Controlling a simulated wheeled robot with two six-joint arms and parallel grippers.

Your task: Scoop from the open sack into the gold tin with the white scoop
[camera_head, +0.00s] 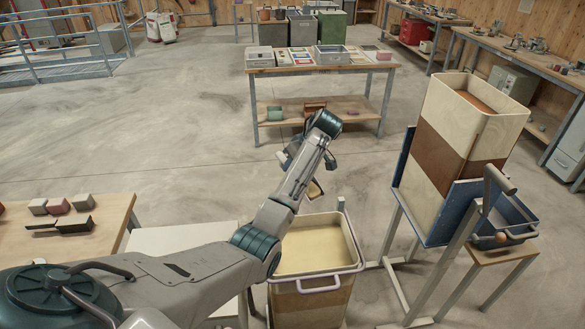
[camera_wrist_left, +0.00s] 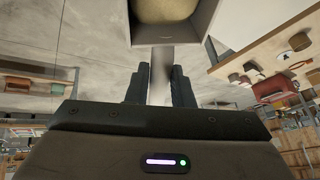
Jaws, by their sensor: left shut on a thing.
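My left gripper (camera_head: 316,170) is beyond the far rim of an open cream bin, partly hidden by my own arm. In the left wrist view its two fingers (camera_wrist_left: 160,85) are closed on the pale handle of the scoop (camera_wrist_left: 165,42). Tan feed shows in the scoop's bowl. Part of the scoop (camera_head: 315,190) shows in the head view, small, near the bin's far edge. The bin (camera_head: 312,283) has lilac handles and tan feed inside. I cannot make out the open sack or the gold tin for certain. My right gripper is not in view.
A tall cream and brown banded hopper (camera_head: 450,150) stands in a blue frame at the right, with a crank handle (camera_head: 497,180). A wooden table (camera_head: 100,215) with small blocks is at the left. A workbench (camera_head: 320,70) with trays stands behind. Open floor lies between.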

